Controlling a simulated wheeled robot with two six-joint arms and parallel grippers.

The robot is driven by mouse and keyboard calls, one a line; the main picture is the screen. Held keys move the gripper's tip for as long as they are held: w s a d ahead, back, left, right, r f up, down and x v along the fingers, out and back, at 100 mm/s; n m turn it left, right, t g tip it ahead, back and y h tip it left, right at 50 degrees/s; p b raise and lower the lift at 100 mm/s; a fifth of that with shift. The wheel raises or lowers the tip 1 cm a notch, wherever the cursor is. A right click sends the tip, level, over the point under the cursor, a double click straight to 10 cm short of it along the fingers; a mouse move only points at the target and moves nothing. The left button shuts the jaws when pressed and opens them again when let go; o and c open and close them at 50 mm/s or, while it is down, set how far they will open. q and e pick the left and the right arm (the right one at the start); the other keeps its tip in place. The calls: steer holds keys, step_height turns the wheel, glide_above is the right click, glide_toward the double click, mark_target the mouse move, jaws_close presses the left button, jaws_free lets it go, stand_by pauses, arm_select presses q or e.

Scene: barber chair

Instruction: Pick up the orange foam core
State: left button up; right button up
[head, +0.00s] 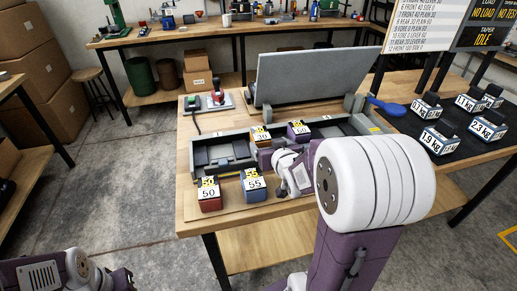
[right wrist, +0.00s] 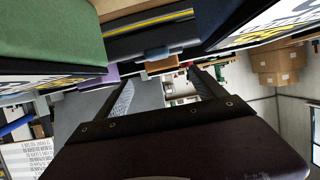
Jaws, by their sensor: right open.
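No block in the head view shows plainly as an orange foam core. Labelled blocks there are a red one marked 50 (head: 209,203), a blue one marked 55 (head: 255,194), a purple one (head: 299,139) and one with a yellow top label (head: 261,147), its sides partly hidden. In the right wrist view a small orange-brown piece (right wrist: 160,64) shows beyond my right gripper (right wrist: 163,92), which is open with nothing between its fingers. In the head view my right gripper is over the bench by the long grey case, largely hidden by my arm. My left arm shows at the lower left.
A long grey case (head: 222,172) with a raised lid (head: 312,77) sits on the wooden bench (head: 190,118). Weights marked in kg (head: 440,141) stand on a dark mat at right. In the right wrist view a large green block (right wrist: 50,30) is close by at upper left.

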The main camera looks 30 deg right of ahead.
mark_target(263, 140)
steer(key=shift+a+r, duration=0.15)
steer(key=shift+r, duration=0.05)
steer(key=w+p, duration=0.1)
steer(key=p, duration=0.3)
steer(key=shift+w+f, duration=0.2)
steer(key=shift+w, duration=0.2)
steer(key=shift+w+d+f+b, duration=0.35)
steer(key=shift+w+f+b, duration=0.15)
steer(key=shift+w+f, duration=0.3)
steer(key=shift+w, duration=0.4)
steer(key=x, duration=0.4)
steer(key=shift+w+d+f, duration=0.15)
steer(key=shift+w, duration=0.1)
steer(key=shift+s, duration=0.1)
steer(key=c, duration=1.5)
